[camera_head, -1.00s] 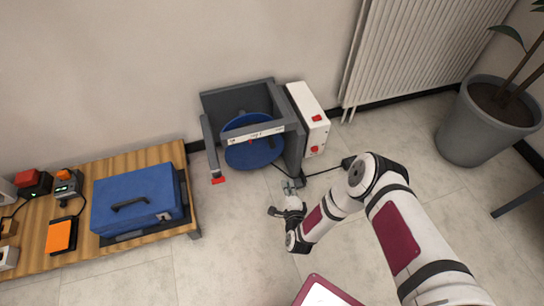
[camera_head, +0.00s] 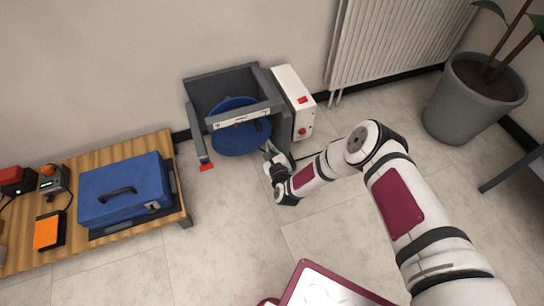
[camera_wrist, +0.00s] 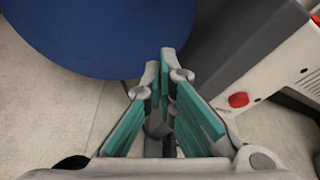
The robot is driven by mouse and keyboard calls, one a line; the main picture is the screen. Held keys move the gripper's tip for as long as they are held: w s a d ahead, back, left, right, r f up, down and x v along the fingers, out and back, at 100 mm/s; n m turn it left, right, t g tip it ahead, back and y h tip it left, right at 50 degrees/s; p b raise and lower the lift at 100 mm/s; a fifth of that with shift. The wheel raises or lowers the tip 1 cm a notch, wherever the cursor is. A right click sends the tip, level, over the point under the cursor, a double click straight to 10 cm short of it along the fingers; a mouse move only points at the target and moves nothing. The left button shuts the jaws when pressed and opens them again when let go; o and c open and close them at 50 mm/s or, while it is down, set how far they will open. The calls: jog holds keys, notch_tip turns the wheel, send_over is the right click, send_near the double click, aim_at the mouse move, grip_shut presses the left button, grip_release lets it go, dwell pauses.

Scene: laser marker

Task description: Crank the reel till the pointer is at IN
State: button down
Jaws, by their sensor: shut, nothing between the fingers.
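The reel (camera_head: 240,140) is a blue disc in a dark grey open housing (camera_head: 222,84) by the wall. A pale label strip (camera_head: 228,119) crosses the housing's front; a small red mark shows near it. I cannot read the lettering or tell where the pointer stands. A grey crank arm (camera_head: 197,135) with a red handle end (camera_head: 207,167) is on the housing's left side. My gripper (camera_head: 268,151) is at the reel's right front, apart from the crank. In the wrist view my gripper (camera_wrist: 167,58) is shut and empty, with the blue disc (camera_wrist: 105,35) just beyond its fingertips at left.
A white control box (camera_head: 293,100) with red buttons adjoins the housing's right side; its red button (camera_wrist: 238,100) shows in the wrist view. A wooden bench (camera_head: 172,150) with a blue case (camera_head: 125,190) stands left. Floor between bench and reel is clear. A radiator (camera_head: 390,45) stands right.

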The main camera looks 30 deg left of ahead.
jog(key=shift+w+a+r+b, duration=0.3)
jog(key=shift+a+r+b, duration=0.3)
jog(key=shift+a, duration=0.25)
jog(key=shift+w+a+r+b, duration=0.3)
jog(key=shift+a+r+b, duration=0.1)
jog(key=shift+a+r, duration=0.35)
